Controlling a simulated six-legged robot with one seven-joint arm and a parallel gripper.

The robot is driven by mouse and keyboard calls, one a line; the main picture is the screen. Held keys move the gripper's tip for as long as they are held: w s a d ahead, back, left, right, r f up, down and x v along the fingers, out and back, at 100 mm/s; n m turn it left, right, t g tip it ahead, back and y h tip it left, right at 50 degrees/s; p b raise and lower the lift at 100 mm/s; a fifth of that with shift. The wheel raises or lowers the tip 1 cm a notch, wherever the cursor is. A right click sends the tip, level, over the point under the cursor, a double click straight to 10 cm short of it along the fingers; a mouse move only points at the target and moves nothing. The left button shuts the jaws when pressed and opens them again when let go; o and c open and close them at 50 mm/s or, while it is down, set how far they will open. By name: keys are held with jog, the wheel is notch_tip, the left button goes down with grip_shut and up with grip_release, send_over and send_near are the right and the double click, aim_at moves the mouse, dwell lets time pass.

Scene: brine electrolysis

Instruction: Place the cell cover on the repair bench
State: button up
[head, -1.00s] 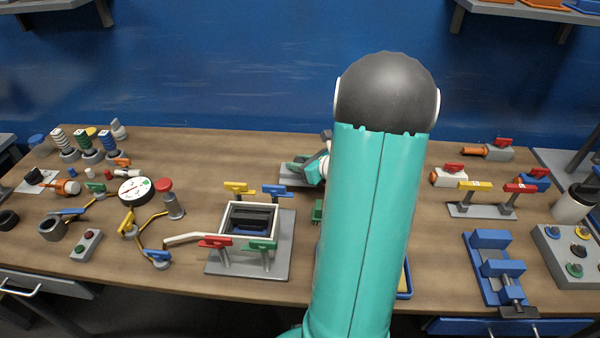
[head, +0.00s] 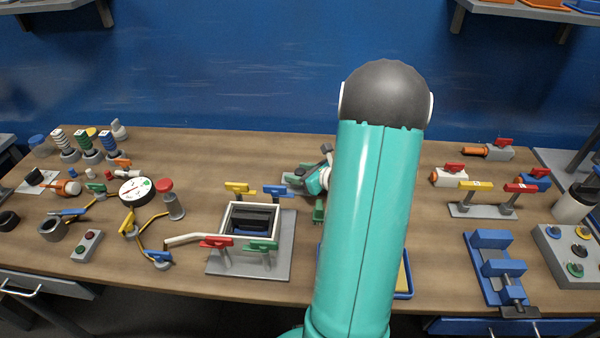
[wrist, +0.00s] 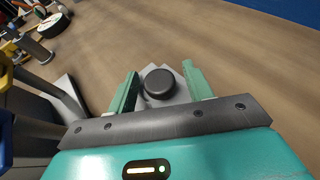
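In the wrist view a dark round knob (wrist: 159,82) sits on a small light-grey piece (wrist: 181,97), which looks like the cell cover. My gripper (wrist: 159,70) is open, one green finger on each side of the knob, with a gap at both sides. In the head view my gripper (head: 304,181) is low over the wooden bench (head: 350,295), right of the electrolysis cell, and hides most of the grey piece. The cell (head: 248,204) is a white-rimmed box with a dark inside on a grey plate. Whether the knob is touched from below is hidden.
Yellow (head: 240,188), blue (head: 277,191), red (head: 216,242) and green (head: 262,245) clamps stand around the cell. A blue vise (head: 492,262) and a yellow-and-red-handled stand (head: 482,205) are at the right. My arm hides the middle of the bench.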

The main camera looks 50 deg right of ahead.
jog(key=shift+r, duration=0.1)
jog(key=shift+s+r, duration=0.15)
jog(key=v, duration=1.1)
jog(key=shift+s+r, duration=0.15)
jog(key=shift+s, duration=0.15)
